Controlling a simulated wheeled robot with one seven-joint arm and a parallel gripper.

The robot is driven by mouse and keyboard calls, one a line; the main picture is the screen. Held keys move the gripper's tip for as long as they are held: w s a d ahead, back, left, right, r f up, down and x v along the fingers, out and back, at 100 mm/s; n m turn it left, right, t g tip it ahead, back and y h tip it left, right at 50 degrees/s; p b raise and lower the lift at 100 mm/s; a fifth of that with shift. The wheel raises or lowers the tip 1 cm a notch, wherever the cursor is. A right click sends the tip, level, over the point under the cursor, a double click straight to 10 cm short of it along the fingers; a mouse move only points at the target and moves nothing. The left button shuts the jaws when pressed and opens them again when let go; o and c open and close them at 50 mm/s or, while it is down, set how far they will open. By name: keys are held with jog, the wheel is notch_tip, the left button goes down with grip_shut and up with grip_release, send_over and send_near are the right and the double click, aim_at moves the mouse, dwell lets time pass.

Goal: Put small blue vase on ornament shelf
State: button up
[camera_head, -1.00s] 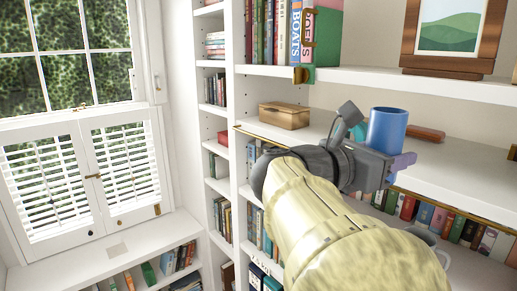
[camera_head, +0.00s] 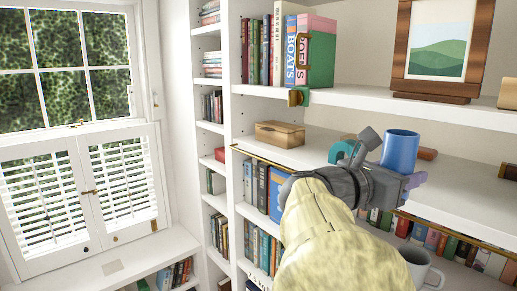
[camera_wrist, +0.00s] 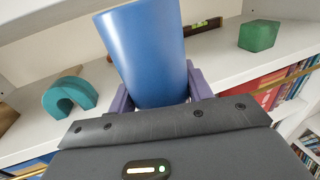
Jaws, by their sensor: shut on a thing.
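The small blue vase (camera_head: 400,152) is held in my gripper (camera_head: 408,180) and looks nearly upright in the head view. In the wrist view the vase (camera_wrist: 148,52) stands between the two purple fingers of my gripper (camera_wrist: 160,92), which are shut on it. Its lower part is hidden behind the gripper body. The white middle shelf (camera_head: 465,183), bearing several ornaments, lies behind and around the vase. I cannot tell how far the vase is above or in front of this board.
On the middle shelf are a wooden box (camera_head: 280,133), a teal arch (camera_wrist: 70,92), a green block (camera_wrist: 259,35) and a brown wooden piece (camera_head: 427,154). A framed picture (camera_head: 437,45) and books stand above. A grey mug (camera_head: 418,265) and books are below. Bare board shows right of the vase.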

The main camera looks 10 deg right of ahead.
jog(key=p+x, duration=0.4)
jog(key=x, duration=0.5)
jog(key=shift+w+d, duration=0.1)
jog(key=shift+d, duration=0.4)
jog(key=shift+a, duration=0.35)
jog(key=shift+d+r+p, duration=0.1)
jog(key=shift+d+p, duration=0.2)
jog(key=shift+p, duration=0.05)
jog(key=p+x, duration=0.2)
jog(key=x, duration=0.1)
jog(key=shift+d, duration=0.45)
jog(key=shift+f+p, duration=0.3)
jog(key=shift+f, duration=0.35)
jog(key=shift+a+f, duration=0.1)
jog(key=shift+f, duration=0.15)
jog(key=shift+a, duration=0.2)
